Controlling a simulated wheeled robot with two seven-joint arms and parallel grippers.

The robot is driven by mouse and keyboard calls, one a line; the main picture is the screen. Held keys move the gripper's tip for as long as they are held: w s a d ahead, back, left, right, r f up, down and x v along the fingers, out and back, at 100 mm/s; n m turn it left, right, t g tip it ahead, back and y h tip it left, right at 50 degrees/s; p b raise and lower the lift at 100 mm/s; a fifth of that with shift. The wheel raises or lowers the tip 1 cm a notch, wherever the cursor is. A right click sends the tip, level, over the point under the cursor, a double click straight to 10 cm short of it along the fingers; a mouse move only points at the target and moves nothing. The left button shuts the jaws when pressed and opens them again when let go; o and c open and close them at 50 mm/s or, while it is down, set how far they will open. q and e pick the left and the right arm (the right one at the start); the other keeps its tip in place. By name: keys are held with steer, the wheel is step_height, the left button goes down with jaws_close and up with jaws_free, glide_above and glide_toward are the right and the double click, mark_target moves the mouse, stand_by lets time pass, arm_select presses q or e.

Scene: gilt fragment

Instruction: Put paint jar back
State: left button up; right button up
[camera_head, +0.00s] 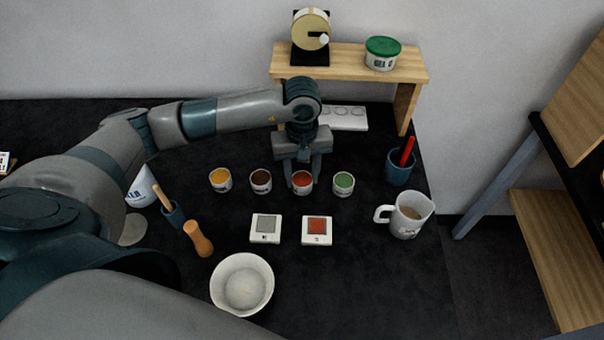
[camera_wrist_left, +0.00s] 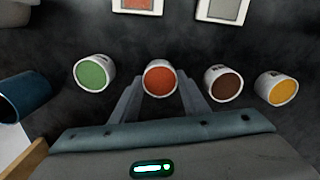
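Four paint jars stand in a row on the dark tabletop: yellow (camera_head: 220,180), brown (camera_head: 261,181), orange-red (camera_head: 302,182) and green (camera_head: 343,184). They also show in the left wrist view, with the orange-red jar (camera_wrist_left: 160,79) in the middle, between green (camera_wrist_left: 94,74) and brown (camera_wrist_left: 223,83). My left gripper (camera_head: 303,172) points down from behind the orange-red jar, one finger on each side of it. The fingers look open, slightly wider than the jar; any contact is hard to see. My right gripper is not in view.
Two swatch tiles, grey (camera_head: 265,228) and orange-red (camera_head: 317,230), lie in front of the jars. A white bowl (camera_head: 242,310), a wooden-handled tool (camera_head: 198,238), a mug (camera_head: 408,216) and a blue pen cup (camera_head: 398,170) stand around. A wooden shelf (camera_head: 349,62) rises behind.

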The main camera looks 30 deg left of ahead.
mark_target(302, 177)
arm_select(q)
steer(key=o, duration=0.4)
steer(key=shift+r, duration=0.15)
steer(key=shift+r+p, duration=0.1)
steer(key=shift+p, duration=0.3)
step_height(302, 177, up, 12)
steer(key=b, duration=0.5)
stand_by(0.4)
